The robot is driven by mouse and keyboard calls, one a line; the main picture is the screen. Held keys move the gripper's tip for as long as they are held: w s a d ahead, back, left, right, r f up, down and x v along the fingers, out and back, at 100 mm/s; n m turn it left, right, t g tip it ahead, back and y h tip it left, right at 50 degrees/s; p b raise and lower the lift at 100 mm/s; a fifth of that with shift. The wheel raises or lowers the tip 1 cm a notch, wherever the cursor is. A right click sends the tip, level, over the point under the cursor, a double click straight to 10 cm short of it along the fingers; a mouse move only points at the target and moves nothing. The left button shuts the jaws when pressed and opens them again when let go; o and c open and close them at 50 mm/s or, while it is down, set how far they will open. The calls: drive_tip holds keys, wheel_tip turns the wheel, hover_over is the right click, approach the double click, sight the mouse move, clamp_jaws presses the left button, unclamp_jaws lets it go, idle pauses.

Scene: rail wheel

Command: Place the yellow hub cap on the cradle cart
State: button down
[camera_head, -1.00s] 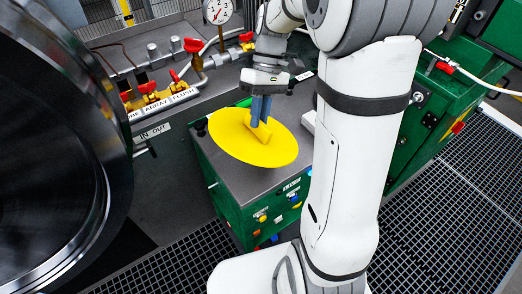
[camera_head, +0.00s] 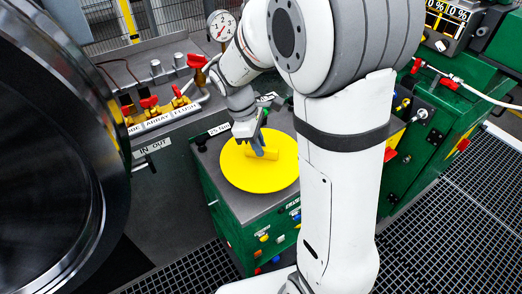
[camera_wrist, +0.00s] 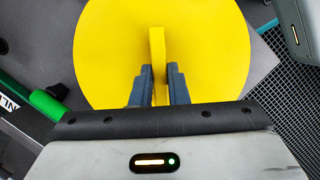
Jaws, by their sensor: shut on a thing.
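The yellow hub cap (camera_head: 240,175) is a flat round disc with a raised grip tab in its middle. It lies over the grey top of a green cabinet (camera_head: 232,218) in the head view; I cannot tell whether it touches that top. My gripper (camera_head: 258,150) is above the disc and shut on the tab. In the wrist view the two blue-grey fingers of my gripper (camera_wrist: 159,75) stand on either side of the tab of the hub cap (camera_wrist: 110,45). I cannot tell for sure which thing is the cradle cart.
A large dark round wheel (camera_head: 60,150) fills the left. Behind is a grey bench with a gauge (camera_head: 222,26) and red-handled valves (camera_head: 150,103). Green machinery (camera_head: 425,150) with a white hose stands at the right. Dark grating floor (camera_head: 450,215) is open at the lower right.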

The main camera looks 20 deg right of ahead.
wheel_tip(320, 180, down, 2)
drive_tip(key=shift+f, duration=0.25)
drive_tip(key=c, duration=1.4)
unclamp_jaws()
drive_tip(key=p+v, duration=0.1)
drive_tip(key=v, duration=1)
drive_tip(key=shift+a+r, duration=0.15)
drive_tip(key=shift+r, duration=0.15)
drive_tip(key=s+d+m+t+y, duration=0.1)
drive_tip(key=s+d+m+t, duration=0.1)
drive_tip(key=s+m, duration=0.4)
drive_tip(key=s+d+m+t+y, duration=0.1)
drive_tip(key=s+d+m+y, duration=0.1)
drive_tip(key=s+m, duration=0.4)
drive_tip(key=s, duration=0.3)
drive_tip(key=shift+s+d+f+m+t, duration=0.2)
drive_tip(key=shift+d+f+m+t, duration=0.1)
drive_tip(key=shift+t, duration=0.1)
